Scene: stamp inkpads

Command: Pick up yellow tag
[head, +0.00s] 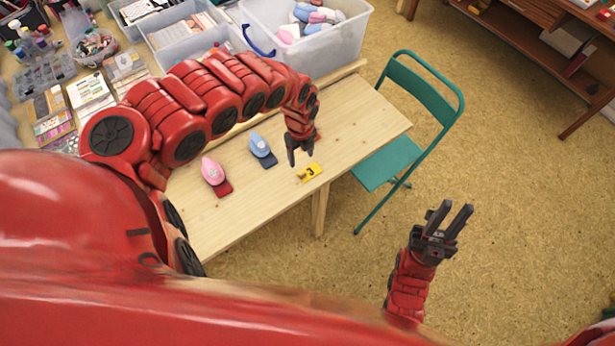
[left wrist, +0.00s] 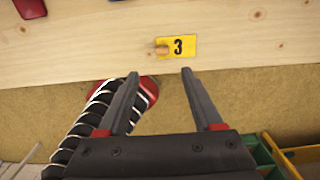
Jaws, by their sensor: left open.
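The yellow tag (head: 311,172) lies on the wooden table near its front edge and carries a black number 3. It also shows in the left wrist view (left wrist: 181,46), with a small wooden piece at its left side. My left gripper (head: 298,155) is just to the left of and behind the tag in the head view, apart from it as far as I can see. In the left wrist view the left gripper (left wrist: 160,74) is open and empty, with the tag beyond its fingertips. My right gripper (head: 456,214) is open and empty over the floor at the right.
A pink stamp (head: 212,171) with a red inkpad (head: 224,188) and a blue stamp (head: 259,145) with a dark inkpad (head: 269,161) stand on the table (head: 362,125) left of the tag. A green folding chair (head: 388,162) stands close to the table's right side.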

